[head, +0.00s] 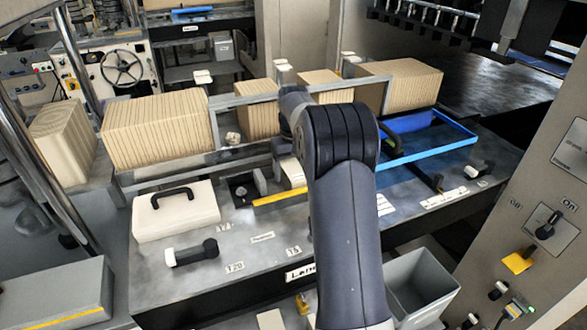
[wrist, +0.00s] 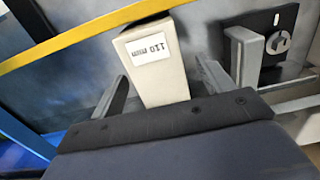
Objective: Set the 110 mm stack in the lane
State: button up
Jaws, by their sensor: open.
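The 110 mm stack is a pale block (wrist: 155,75) with a white "110 mm" label in the wrist view. In the head view a pale block (head: 293,172) shows beside my arm, partly hidden. My gripper (wrist: 162,88) is open, with one grey finger on each side of the block's near end. Whether either finger touches it I cannot tell.
A yellow bar (wrist: 80,40) runs past the block's far end. A black plate with a grey upright (wrist: 243,55) stands close right. A blue-edged tray (head: 440,146) lies right of my arm. A white case (head: 175,212) and a black-handled tool (head: 190,253) are at left.

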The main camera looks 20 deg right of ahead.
notch_tip(320, 180, up, 11)
jog(key=b, duration=0.1)
dwell(0.3)
jog(key=shift+f, duration=0.25)
notch_tip(320, 180, down, 10)
jog(key=shift+f+p, duration=0.25)
jog(key=shift+p, duration=0.4)
jog(key=shift+r+p, duration=0.35)
jog(key=shift+r, duration=1)
jog(key=shift+f, duration=0.1)
